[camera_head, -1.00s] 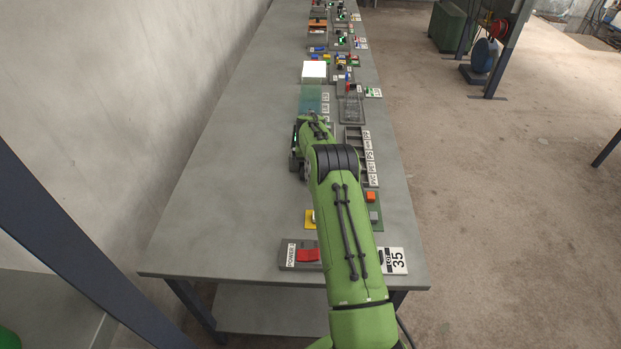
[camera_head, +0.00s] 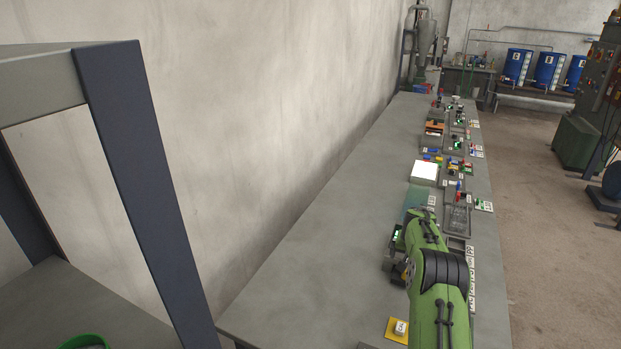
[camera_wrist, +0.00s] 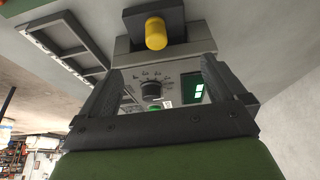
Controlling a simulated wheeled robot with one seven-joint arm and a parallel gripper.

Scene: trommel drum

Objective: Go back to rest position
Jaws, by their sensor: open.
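My green arm (camera_head: 440,285) reaches out over the long grey bench (camera_head: 330,240) in the head view. My gripper (camera_wrist: 160,85) is open in the wrist view, with its two dark fingers apart and nothing held between them. Beyond the fingers is a panel with a black dial knob (camera_wrist: 151,90), a small green button (camera_wrist: 154,108) and a green screen (camera_wrist: 201,92). A yellow cylinder (camera_wrist: 156,33) sits on a dark block beside that panel. In the head view my gripper is largely hidden by the arm.
A white square plate (camera_head: 424,172), a dark tray (camera_head: 457,218) and several small stations line the bench's right side. A compartmented tray (camera_wrist: 75,50) shows in the wrist view. A dark post (camera_head: 145,190) stands at the left. The bench's left part is clear.

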